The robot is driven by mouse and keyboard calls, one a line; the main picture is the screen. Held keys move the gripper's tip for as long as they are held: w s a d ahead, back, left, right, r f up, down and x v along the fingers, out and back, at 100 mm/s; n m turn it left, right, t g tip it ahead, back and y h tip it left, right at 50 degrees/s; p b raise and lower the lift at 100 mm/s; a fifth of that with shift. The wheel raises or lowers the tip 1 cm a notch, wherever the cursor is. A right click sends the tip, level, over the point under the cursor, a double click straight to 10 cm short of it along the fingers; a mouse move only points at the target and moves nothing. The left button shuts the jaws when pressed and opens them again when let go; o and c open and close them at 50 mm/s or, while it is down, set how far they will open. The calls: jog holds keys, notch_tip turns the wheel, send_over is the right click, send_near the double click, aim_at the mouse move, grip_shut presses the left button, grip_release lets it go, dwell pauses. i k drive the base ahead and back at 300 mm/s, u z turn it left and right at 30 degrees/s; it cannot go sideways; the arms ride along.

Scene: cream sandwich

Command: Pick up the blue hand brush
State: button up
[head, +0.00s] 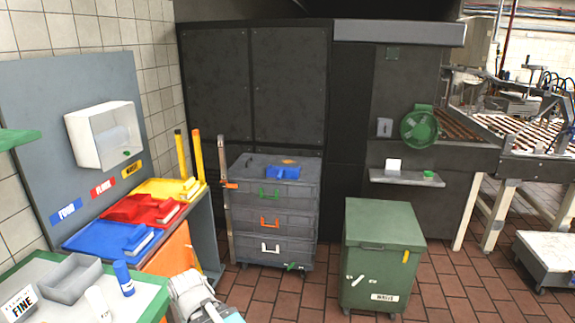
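A blue item (138,238) with a pale edge, which looks like a hand brush, lies on the right part of the blue tray or dustpan (90,238) under the FOOD label. A second blue object (283,172) sits on top of the grey drawer cabinet (267,205); its exact shape is too small to tell. Part of my grey arm shows at the bottom edge, right of the green table and below the coloured trays. My gripper's fingers are not visible.
Red (140,208) and yellow (168,190) sets lie beyond the blue one. The green table (150,290) holds a grey bin (72,278), a blue bottle (123,278) and a white bottle (98,303). A green waste bin (382,255) stands right; tiled floor between is clear.

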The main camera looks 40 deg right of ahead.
aim_at(141, 236)
jog(key=z, duration=0.35)
jog(key=i, duration=1.2)
jog(key=u, duration=0.5)
